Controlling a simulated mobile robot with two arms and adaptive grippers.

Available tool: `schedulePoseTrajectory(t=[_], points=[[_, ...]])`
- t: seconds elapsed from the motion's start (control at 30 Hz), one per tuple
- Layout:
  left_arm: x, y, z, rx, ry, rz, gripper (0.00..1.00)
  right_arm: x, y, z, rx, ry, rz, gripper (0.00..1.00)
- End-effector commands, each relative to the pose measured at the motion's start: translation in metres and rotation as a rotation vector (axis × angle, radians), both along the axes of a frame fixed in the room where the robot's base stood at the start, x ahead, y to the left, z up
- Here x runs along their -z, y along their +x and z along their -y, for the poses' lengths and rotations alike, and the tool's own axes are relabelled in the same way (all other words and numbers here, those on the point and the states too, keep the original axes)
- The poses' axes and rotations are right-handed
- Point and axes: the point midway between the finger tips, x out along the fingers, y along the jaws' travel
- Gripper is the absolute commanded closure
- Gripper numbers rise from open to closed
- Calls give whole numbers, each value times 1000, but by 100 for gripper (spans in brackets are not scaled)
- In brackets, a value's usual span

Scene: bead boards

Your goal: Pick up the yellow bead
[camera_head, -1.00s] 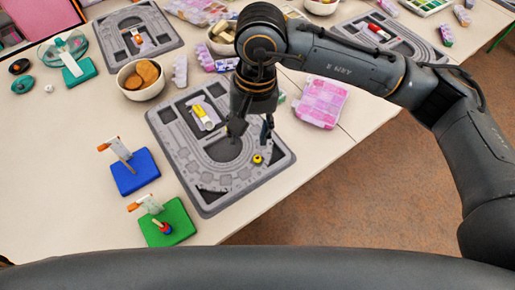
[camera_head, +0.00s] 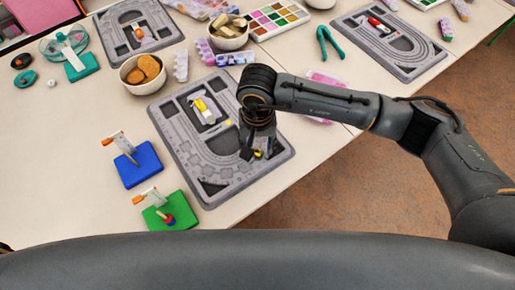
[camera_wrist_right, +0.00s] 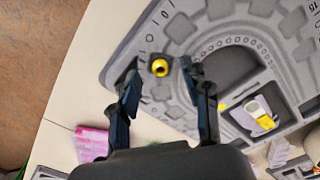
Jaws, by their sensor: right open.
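The yellow bead (camera_head: 257,154) is on the right-hand part of the near grey bead board (camera_head: 187,158), partly hidden by my right gripper in the head view. In the right wrist view the bead (camera_wrist_right: 160,68) lies on the board between the two fingers, with its hole showing. My right gripper (camera_wrist_right: 160,77) is open, pointing down over the bead, one finger on each side. I cannot tell whether either finger touches it. The right gripper also shows in the head view (camera_head: 257,150). My left gripper is not in view.
A blue block (camera_head: 138,168) and a green block (camera_head: 170,213) stand left of the board. A bowl of brown pieces (camera_head: 142,72) is behind it. A white-and-yellow tool (camera_head: 204,111) lies in the board. The table's front edge is close by.

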Motion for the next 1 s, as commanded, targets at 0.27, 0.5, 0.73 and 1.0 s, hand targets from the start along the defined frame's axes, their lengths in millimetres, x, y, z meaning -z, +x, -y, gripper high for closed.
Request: schedulePoseTrajectory(t=[0.27,0.5,0.73,1.0], points=[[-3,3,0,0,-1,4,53,17,0,0,-1,2,2,53],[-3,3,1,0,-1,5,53,17,0,0,-1,2,1,77],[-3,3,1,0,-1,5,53,17,0,0,-1,2,1,93],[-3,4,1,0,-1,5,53,14,0,0,-1,3,2,93]])
